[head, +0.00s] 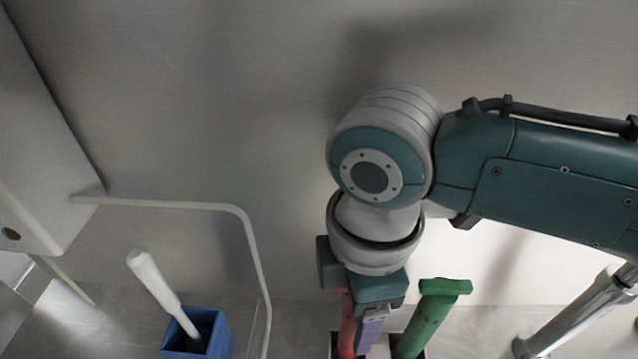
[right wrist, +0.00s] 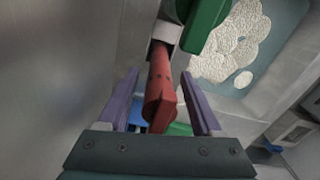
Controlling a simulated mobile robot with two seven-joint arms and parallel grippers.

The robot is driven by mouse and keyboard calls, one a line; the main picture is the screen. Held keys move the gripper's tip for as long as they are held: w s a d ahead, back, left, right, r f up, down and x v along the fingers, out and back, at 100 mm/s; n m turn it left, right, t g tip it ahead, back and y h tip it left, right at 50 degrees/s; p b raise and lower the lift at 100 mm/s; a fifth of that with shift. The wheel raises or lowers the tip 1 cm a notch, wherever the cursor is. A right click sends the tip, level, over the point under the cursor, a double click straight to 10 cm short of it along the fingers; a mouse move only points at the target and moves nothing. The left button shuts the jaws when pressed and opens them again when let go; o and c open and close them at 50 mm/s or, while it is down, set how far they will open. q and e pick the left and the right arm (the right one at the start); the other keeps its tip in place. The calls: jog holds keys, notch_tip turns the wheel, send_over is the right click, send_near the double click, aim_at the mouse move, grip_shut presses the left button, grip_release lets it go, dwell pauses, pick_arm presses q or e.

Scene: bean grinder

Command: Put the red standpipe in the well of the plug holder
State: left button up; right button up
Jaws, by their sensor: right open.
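The red standpipe (head: 347,322) stands at the bottom of the head view, partly hidden by my right gripper (head: 371,330). In the right wrist view the red standpipe (right wrist: 161,88) runs between the two purple fingers of my right gripper (right wrist: 159,77). The fingers are open on either side of it, with a visible gap. A pale box rim (head: 333,342), possibly the plug holder, shows around the foot of the pipes; its well and the pipe's lower end are hidden or out of frame. My left gripper is not in view.
A green standpipe (head: 430,318) with a T-shaped top stands close to the right of my right gripper. A blue box (head: 216,328) holding a white-handled tool (head: 152,275) stands left. A bent pale rail (head: 245,225) and a metal pipe (head: 570,325) are farther out.

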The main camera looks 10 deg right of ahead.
notch_tip(320, 180, up, 12)
jog(key=shift+r+p, duration=0.15)
jog(key=shift+p, duration=0.45)
jog(key=s+a+f+m+t+y, duration=0.2)
jog(key=s+a+f+m+y, duration=0.1)
jog(key=s+m, duration=0.25)
jog(key=s+d+m+h, duration=0.1)
jog(key=s+d+m, duration=0.2)
jog(key=d, duration=0.3)
jog(key=s+d+f+m+t+h, duration=0.1)
jog(key=s+d+m, duration=0.2)
jog(key=d+m, duration=0.3)
jog(key=shift+s+d+t+h, duration=0.2)
jog(key=shift+s+t+h, duration=0.1)
jog(key=shift+s+h, duration=0.1)
jog(key=shift+f+m, duration=0.1)
jog(key=shift+m, duration=0.15)
